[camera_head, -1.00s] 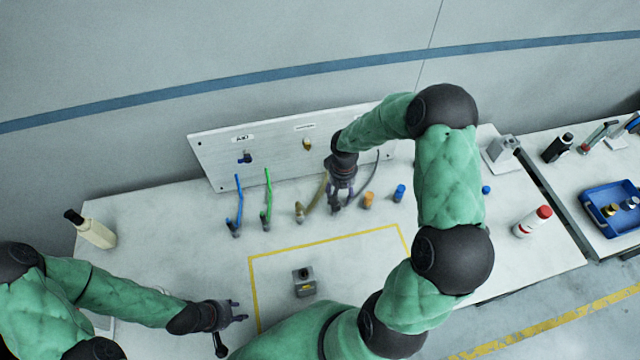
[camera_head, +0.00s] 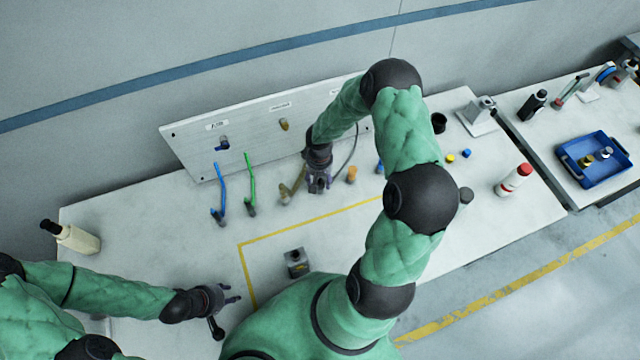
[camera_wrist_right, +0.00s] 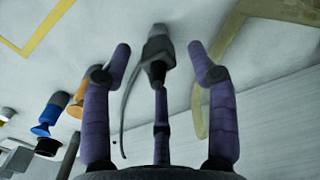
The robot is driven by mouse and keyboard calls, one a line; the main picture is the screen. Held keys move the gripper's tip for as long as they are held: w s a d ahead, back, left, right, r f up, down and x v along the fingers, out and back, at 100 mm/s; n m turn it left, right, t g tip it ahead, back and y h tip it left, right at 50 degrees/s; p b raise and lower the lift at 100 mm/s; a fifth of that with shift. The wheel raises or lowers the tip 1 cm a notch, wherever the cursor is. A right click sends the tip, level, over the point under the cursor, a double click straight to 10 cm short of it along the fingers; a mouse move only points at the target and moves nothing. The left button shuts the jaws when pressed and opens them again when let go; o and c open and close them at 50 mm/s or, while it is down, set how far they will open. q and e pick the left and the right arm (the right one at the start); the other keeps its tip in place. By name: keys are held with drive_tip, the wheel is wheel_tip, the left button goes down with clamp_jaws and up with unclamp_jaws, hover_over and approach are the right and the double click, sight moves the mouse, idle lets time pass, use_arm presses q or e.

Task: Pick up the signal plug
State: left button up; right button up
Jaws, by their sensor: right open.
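A grey plug with a dark nose (camera_wrist_right: 157,48) and a thin grey cable shows in the right wrist view; I take it for the signal plug, though no label on it is readable. My right gripper (camera_head: 318,186) is open and points down at the bench before the upright panel. In the wrist view its outer fingertips (camera_wrist_right: 158,62) stand on either side of the plug, apart from it. In the head view the gripper hides the plug. My left gripper (camera_head: 232,294) is open and empty over the front left of the bench.
A beige plug (camera_head: 286,194) lies close left of the right gripper, with green (camera_head: 250,208) and blue (camera_head: 218,216) cabled plugs further left. An orange cap (camera_head: 352,174) is close on the right. The white panel (camera_head: 190,160) stands behind. A grey block (camera_head: 295,262) sits inside the yellow outline.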

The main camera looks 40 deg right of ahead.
wheel_tip(320, 180, down, 2)
drive_tip(key=shift+w+f, duration=0.1)
drive_tip(key=shift+f, duration=0.05)
clamp_jaws()
drive_tip(key=shift+r, duration=0.2)
